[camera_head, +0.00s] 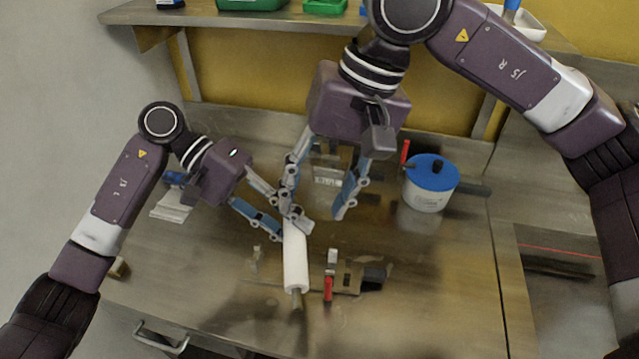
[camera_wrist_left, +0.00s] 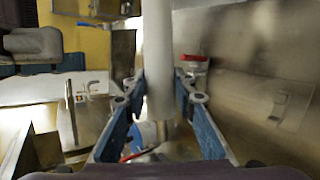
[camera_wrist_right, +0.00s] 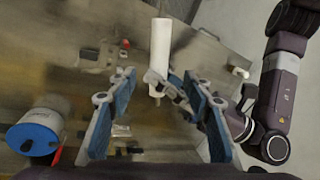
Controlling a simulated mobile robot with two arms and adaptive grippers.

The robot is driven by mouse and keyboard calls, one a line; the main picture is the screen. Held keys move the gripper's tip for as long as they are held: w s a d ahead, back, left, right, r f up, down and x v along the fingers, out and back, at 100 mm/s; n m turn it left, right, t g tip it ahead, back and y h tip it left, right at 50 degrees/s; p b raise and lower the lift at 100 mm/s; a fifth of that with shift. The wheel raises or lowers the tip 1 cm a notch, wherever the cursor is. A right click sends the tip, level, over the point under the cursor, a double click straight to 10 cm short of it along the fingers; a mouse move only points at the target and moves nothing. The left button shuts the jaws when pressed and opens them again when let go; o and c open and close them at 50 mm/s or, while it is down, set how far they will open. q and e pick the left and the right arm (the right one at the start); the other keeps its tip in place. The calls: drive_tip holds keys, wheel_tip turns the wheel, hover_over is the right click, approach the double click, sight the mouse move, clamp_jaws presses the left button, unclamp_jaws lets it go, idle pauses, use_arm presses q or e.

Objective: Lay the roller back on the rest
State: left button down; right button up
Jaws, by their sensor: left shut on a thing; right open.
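The white roller (camera_head: 295,262) has a thin shaft end and slants above the bench, its near end toward the bench's front. My left gripper (camera_head: 288,222) is shut on its far end. In the left wrist view the roller (camera_wrist_left: 158,60) runs between the fingers. My right gripper (camera_head: 314,208) is open and empty, just behind and above that end; in the right wrist view the roller (camera_wrist_right: 160,50) lies beyond its spread fingers. A low metal fixture (camera_head: 347,276) with small blocks stands right of the roller; I cannot tell whether it is the rest.
A white pot with a blue lid (camera_head: 432,175) stands at the back right. A red-handled piece (camera_head: 328,288) is beside the roller's near end. A shelf (camera_head: 230,20) with green bins runs along the back.

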sight(297, 241)
drive_tip(key=x, duration=1)
drive_tip(key=shift+c, duration=0.5)
use_arm(q)
drive_tip(key=shift+d, duration=0.1)
use_arm(e)
clamp_jaws()
use_arm(q)
drive_tip(key=c, duration=1.5)
unclamp_jaws()
